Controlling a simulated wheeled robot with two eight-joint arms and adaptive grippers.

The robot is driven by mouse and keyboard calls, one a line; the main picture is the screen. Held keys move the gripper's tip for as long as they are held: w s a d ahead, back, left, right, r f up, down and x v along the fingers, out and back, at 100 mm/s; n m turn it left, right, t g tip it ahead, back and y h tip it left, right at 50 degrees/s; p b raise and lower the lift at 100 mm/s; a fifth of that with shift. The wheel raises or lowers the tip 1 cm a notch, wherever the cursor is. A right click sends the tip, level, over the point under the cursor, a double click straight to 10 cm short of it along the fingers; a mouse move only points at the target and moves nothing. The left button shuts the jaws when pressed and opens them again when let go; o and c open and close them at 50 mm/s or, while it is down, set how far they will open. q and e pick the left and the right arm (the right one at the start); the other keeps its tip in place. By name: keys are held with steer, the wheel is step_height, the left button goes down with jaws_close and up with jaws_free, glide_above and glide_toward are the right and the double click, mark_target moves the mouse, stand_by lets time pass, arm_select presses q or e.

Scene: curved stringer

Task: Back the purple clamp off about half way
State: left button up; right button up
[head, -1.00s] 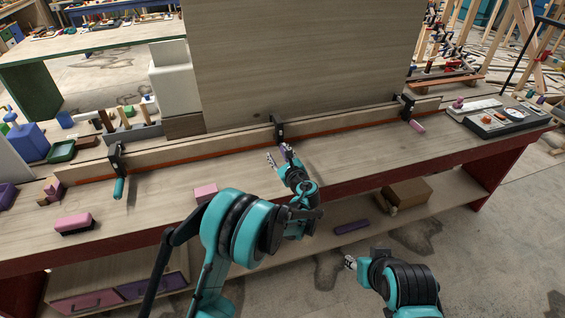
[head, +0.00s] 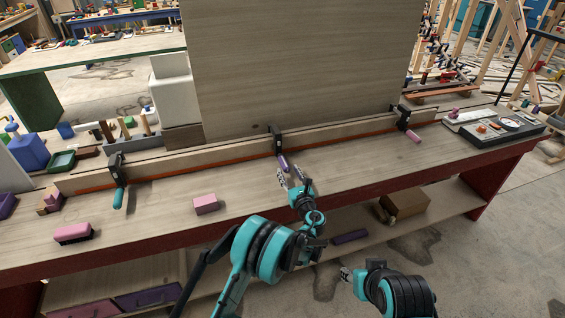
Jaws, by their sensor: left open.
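The purple clamp (head: 278,140) sits at the middle of the long curved strip (head: 215,155) on the bench. Its purple handle (head: 284,163) hangs down toward the bench front. My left gripper (head: 289,175) is open and empty, just in front of and below the handle, with a small gap seeming to lie between them. A clamp with a teal handle (head: 118,197) is on the left part of the strip, and one with a pink handle (head: 413,137) is on the right part. My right gripper (head: 345,274) is low in front of the bench; its jaws are too small to read.
A pink block (head: 206,204) and a pink-topped brush (head: 74,233) lie on the bench top at left. A dark tray with tools (head: 492,127) is at the right end. A tall wooden panel (head: 300,65) stands behind the strip. The bench top right of my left gripper is clear.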

mark_target(284, 165)
arm_select(q)
steer(key=b+x, duration=0.1)
steer(key=x, duration=0.4)
steer(key=shift+w+a+f, duration=0.15)
steer(key=shift+w, duration=0.05)
steer(key=shift+w+a+b, duration=0.2)
steer(key=shift+w+b, duration=0.1)
steer(key=shift+w, duration=0.3)
jaws_close()
